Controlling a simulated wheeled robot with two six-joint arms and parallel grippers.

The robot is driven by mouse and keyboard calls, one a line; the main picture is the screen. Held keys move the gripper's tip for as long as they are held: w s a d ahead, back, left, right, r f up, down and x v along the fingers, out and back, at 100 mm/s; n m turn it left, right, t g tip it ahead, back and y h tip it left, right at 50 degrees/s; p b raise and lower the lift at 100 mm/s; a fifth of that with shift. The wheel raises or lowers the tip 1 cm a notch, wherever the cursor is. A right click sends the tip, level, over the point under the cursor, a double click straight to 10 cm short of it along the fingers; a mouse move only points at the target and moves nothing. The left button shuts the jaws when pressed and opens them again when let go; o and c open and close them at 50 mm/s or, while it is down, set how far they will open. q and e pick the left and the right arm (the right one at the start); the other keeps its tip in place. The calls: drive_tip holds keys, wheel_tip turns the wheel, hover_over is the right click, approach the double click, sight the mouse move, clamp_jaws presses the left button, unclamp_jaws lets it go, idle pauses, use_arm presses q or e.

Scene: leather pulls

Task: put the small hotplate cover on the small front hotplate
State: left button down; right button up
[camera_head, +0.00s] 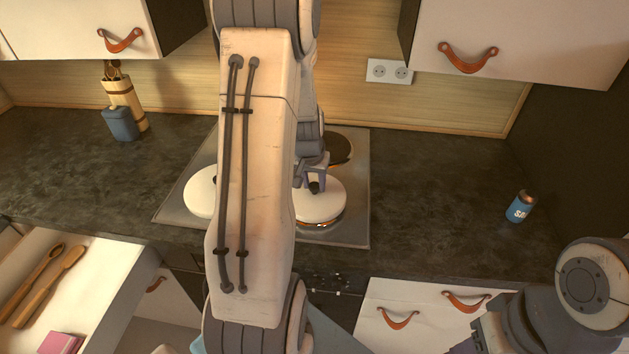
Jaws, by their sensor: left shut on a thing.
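A round white hotplate cover (319,207) is at the front right of the hob (358,215), with a copper-coloured edge showing under its front rim. My left gripper (315,184) is shut on this cover from above, at its knob. The cover is over the front right hotplate, which it hides; I cannot tell whether it touches it or hangs slightly above. Another white cover (199,192) lies at the front left of the hob, partly hidden by my left arm. My right gripper is out of view; only part of my right arm shows at the lower right.
A dark bare hotplate (341,149) is at the back right. A blue can (520,207) stands on the counter at right. A blue container (121,124) and a wooden holder (126,99) stand at left. An open drawer (90,270) holds wooden spoons.

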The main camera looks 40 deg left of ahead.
use_arm(q)
drive_tip(key=shift+f, duration=0.5)
drive_tip(key=shift+f+b, duration=0.2)
drive_tip(key=shift+b, duration=0.25)
drive_tip(key=shift+c, duration=2.1)
unclamp_jaws()
wheel_tip(320, 180, up, 7)
drive_tip(key=p, duration=0.6)
drive_tip(key=shift+r, duration=0.1)
drive_tip(key=shift+s, duration=0.1)
